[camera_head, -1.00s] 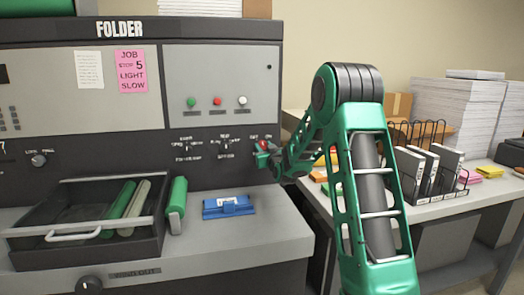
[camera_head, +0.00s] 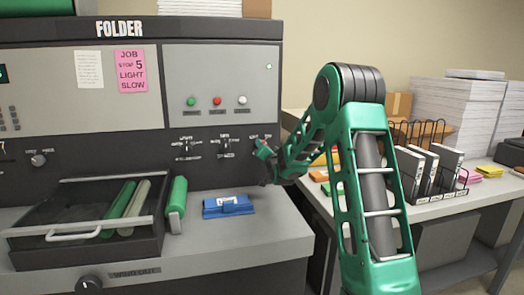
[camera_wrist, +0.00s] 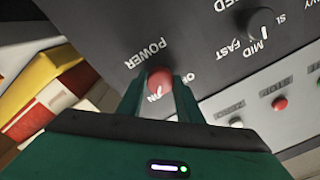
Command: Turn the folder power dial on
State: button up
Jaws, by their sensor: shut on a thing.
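The folder power dial is the round red knob (camera_wrist: 160,79) below the word POWER in the wrist view. The letters of ON show close to its lower edge, and OFF is to its right. My gripper (camera_wrist: 159,88) is shut on the dial, one finger on each side. In the head view my gripper (camera_head: 265,150) is at the right end of the folder's (camera_head: 60,167) control row, tilted, and hides most of the dial. The display (camera_head: 3,74) at the left edge is lit.
Other dials (camera_head: 226,146) sit left of my gripper, with a speed knob (camera_wrist: 260,23) close by in the wrist view. A blue object (camera_head: 228,206), a green roller (camera_head: 177,197) and an open tray (camera_head: 70,250) are below. A side table (camera_head: 440,205) is right.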

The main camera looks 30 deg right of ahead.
jog(key=shift+a+f+m, duration=0.15)
jog(key=shift+f+m, duration=0.15)
jog(key=shift+m, duration=0.2)
jog(key=o, duration=1)
jog(key=shift+o, duration=0.2)
jog(key=shift+r, duration=0.15)
jog(key=shift+s, duration=0.1)
jog(key=v, duration=1)
jog(key=shift+s, duration=0.2)
